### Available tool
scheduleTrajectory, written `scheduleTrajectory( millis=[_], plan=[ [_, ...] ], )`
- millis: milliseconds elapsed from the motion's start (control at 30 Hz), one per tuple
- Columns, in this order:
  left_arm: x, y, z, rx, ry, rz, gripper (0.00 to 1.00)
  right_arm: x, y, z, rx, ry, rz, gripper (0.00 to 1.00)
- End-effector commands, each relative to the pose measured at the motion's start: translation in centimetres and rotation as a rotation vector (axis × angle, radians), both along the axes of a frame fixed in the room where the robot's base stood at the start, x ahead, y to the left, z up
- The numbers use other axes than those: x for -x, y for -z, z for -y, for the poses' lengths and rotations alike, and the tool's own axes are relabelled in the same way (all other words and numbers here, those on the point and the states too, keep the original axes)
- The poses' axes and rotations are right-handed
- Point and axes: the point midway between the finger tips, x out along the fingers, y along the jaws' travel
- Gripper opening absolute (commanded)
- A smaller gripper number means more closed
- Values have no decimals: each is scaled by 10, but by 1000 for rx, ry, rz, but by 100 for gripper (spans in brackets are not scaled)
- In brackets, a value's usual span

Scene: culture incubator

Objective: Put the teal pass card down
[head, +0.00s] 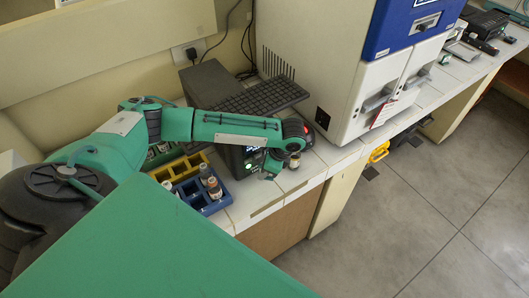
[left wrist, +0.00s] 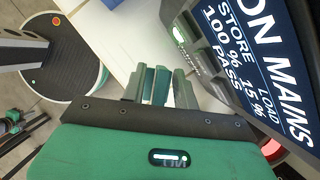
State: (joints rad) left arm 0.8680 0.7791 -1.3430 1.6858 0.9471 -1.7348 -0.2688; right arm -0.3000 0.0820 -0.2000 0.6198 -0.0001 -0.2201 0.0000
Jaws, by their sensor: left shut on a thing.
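My left gripper (head: 273,166) is at the front edge of the white tiled bench, beside the dark box with a lit display (head: 250,158). In the left wrist view the same gripper (left wrist: 160,88) has its fingers close together on a thin teal piece, which looks like the teal pass card (left wrist: 161,86). The card is mostly hidden between the fingers; I cannot tell whether it touches the bench. The box's display (left wrist: 262,70) reads ON MAINS, close to the right of the fingers. My right gripper is in neither view.
A small vial (head: 294,162) stands by the gripper at the bench edge. A blue rack (head: 215,204) with vials and a yellow rack (head: 183,168) are to the left. A large white and blue cabinet (head: 340,75) stands to the right. Bare bench (head: 243,206) shows in front.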

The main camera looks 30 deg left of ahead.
Motion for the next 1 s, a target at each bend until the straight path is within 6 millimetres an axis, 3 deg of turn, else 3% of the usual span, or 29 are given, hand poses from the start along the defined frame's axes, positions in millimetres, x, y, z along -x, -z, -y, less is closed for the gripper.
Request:
scheduleTrajectory(
  millis=[467, 867, 900, 1000],
  plan=[
    [0, 54, 0, -1, 0, -1, 8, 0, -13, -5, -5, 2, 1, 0],
    [0, 61, 0, 1, 0, 0, 8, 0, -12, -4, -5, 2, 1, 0],
    [0, 60, 0, 1, 0, 0, 36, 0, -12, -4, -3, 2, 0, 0],
    [0, 60, 0, 1, 0, 0, 52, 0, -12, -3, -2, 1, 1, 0]
  ],
)
